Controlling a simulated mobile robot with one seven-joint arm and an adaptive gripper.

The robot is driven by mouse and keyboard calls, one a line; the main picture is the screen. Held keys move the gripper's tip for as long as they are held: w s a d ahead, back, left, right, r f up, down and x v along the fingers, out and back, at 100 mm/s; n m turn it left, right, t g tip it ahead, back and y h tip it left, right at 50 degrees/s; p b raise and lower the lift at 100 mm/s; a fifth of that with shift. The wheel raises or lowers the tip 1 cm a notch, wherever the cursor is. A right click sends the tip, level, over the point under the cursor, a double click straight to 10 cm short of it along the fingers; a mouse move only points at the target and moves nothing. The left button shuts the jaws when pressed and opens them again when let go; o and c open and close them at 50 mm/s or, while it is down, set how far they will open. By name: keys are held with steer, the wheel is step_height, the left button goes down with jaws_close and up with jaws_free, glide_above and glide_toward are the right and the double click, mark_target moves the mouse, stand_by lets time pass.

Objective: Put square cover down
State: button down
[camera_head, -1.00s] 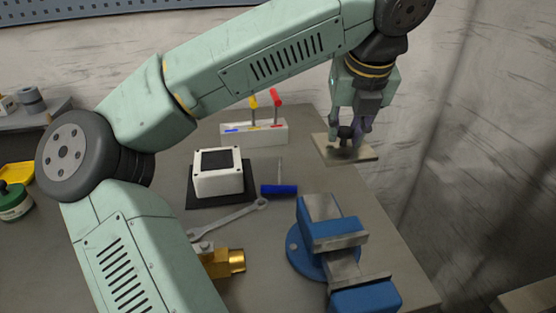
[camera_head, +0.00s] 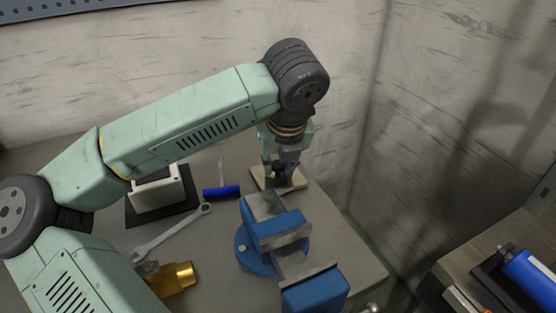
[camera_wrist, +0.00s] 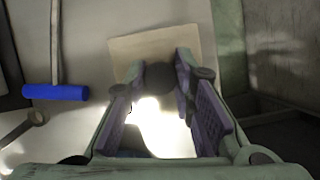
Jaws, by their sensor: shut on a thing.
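The square cover (camera_head: 295,183) is a flat beige plate with a dark round knob. It is at the table's far right side, just behind the blue vise. My gripper (camera_head: 282,168) points down and is shut on the cover's knob. In the wrist view the plate (camera_wrist: 150,45) extends beyond the fingertips, with the dark knob between my fingers (camera_wrist: 160,80). The cover looks level and close to the tabletop. I cannot tell whether it touches the table.
The blue vise (camera_head: 275,228) stands close in front of the cover. A brass fitting (camera_head: 178,277) is nearer. A wall rises behind.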

steer(key=shift+f+b, duration=0.1)
steer(key=shift+b, duration=0.2)
steer(key=c, duration=1.4)
jaws_free()
steer(key=shift+o, duration=0.2)
steer(key=shift+r, duration=0.4)
steer(key=v, duration=1.1)
steer(key=shift+s+r+b, duration=0.15)
steer(key=shift+r+b, duration=0.1)
steer(key=shift+b, duration=0.1)
steer(key=shift+d, duration=0.15)
steer(key=shift+s+f, duration=0.1)
